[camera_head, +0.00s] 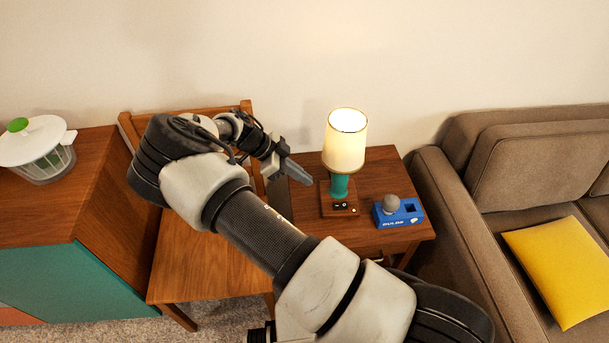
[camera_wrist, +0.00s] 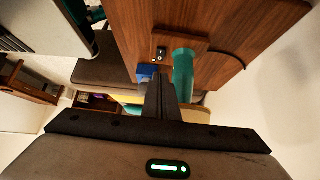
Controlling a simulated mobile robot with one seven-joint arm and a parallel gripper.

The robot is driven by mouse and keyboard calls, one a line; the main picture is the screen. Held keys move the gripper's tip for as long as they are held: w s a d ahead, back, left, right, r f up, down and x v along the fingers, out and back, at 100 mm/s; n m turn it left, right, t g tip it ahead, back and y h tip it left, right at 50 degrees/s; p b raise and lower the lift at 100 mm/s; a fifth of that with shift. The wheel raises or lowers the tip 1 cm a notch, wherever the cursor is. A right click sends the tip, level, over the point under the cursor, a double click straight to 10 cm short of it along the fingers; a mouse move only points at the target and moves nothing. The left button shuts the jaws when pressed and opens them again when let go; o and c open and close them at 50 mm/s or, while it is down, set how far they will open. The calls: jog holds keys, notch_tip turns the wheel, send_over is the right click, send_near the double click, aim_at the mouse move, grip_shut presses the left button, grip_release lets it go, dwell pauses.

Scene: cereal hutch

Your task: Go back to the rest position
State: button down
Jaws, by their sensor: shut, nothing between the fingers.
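My gripper (camera_head: 299,172) is in the air just left of the lit table lamp, at the end of my arm, which reaches up from the lower right of the head view. Its fingers are shut and empty. In the wrist view the shut fingers (camera_wrist: 164,97) point towards the lamp's teal stem (camera_wrist: 183,73). The lamp (camera_head: 345,140) has a cream shade and a wooden base with small switches, and stands upright on a wooden side table (camera_head: 393,170). I cannot tell the exact gap between fingers and lamp.
A blue box (camera_head: 408,215) with a grey ball sits right of the lamp. A brown sofa (camera_head: 520,150) with a yellow cushion (camera_head: 562,262) stands at the right. A wooden chair (camera_head: 190,262) is under my arm. A cabinet (camera_head: 75,205) with a salad spinner (camera_head: 38,150) is at the left.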

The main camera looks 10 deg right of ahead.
jog(key=shift+r, duration=0.1)
jog(key=s+d+r+n+y, duration=0.1)
jog(key=s+r+n+y, duration=0.2)
jog(key=r, duration=0.5)
jog(key=s+d+r+n+t+y, duration=0.15)
jog(key=s+r, duration=0.25)
jog(key=r, duration=0.4)
jog(key=s+d+r+n+g+y, duration=0.1)
jog(key=s+r+n+y, duration=0.25)
jog(key=r, duration=0.45)
jog(key=s+d+r+n+t, duration=0.1)
jog(key=s+r+n+t, duration=0.2)
jog(key=s+r+n, duration=0.45)
jog(key=s+d+r+n+t, duration=0.2)
jog(key=s+r+n+t, duration=0.15)
jog(key=s, duration=0.65)
notch_tip(320, 180, up, 14)
jog(key=p, duration=1.4)
jog(key=shift+w+a+g, duration=0.25)
jog(key=shift+w+g, duration=0.05)
jog(key=shift+w, duration=0.1)
